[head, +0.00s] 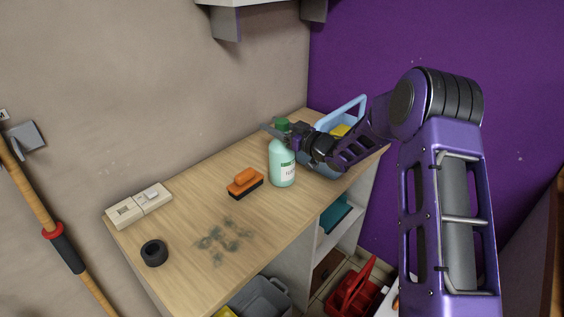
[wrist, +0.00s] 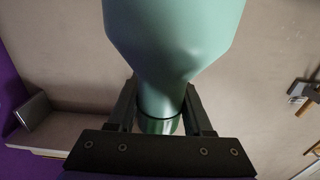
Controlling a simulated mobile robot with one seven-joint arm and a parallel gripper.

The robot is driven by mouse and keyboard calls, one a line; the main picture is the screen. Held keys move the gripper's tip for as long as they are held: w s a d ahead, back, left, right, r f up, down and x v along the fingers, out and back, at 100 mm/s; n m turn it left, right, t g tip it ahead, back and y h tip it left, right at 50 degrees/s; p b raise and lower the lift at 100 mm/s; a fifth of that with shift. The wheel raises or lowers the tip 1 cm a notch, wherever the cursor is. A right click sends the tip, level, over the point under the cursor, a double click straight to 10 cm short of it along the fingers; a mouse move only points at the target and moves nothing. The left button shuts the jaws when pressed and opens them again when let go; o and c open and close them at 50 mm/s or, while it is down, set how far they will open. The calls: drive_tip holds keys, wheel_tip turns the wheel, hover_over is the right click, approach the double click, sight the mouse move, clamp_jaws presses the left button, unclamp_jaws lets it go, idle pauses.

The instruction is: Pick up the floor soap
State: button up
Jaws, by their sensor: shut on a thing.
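The floor soap is a pale green bottle (head: 282,165) with a darker green cap and a white label. It stands upright on or just above the wooden counter in the head view; I cannot tell whether its base touches. My gripper (head: 282,130) comes from the right and is shut around the bottle's neck, just under the cap. In the wrist view the bottle (wrist: 172,40) fills the upper middle, and its neck lies between the two fingers of my gripper (wrist: 160,115). Part of the neck and cap is hidden by the gripper.
An orange brush (head: 244,183) lies left of the bottle on the counter (head: 190,200). A blue caddy (head: 345,115) stands behind my wrist. A black tape roll (head: 154,253) and white switch plates (head: 138,205) lie at the left. Dark stains mark the front middle.

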clamp_jaws()
idle(0.8)
drive_tip(key=shift+r, duration=0.1)
